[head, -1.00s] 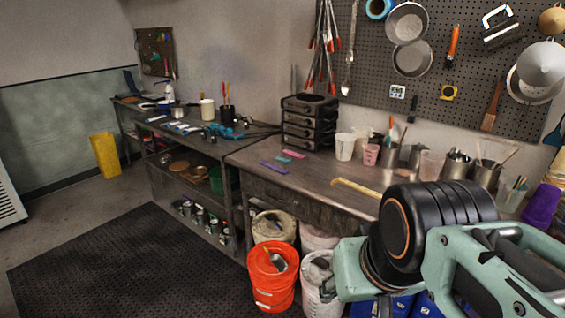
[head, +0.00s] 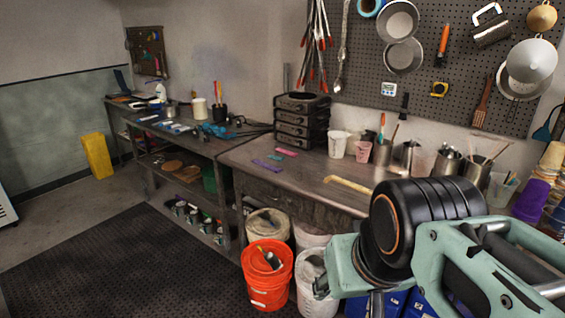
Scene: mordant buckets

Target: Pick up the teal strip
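The teal strip (head: 274,157) is a small flat piece lying on the worktable (head: 232,158), in front of the black stacked-tray unit. A longer purple strip (head: 267,166) lies just in front of it and a pink strip (head: 287,152) just behind it. My mint-green arm with its black ribbed joint fills the lower right of the head view. No fingertips show, and the arm is well apart from the strips.
The black stacked-tray unit (head: 301,121) stands behind the strips. White cups (head: 338,144) and a yellow ruler-like piece (head: 348,185) are to the right. An orange bucket (head: 268,275) stands on the floor in front. The dark floor mat (head: 120,260) is clear.

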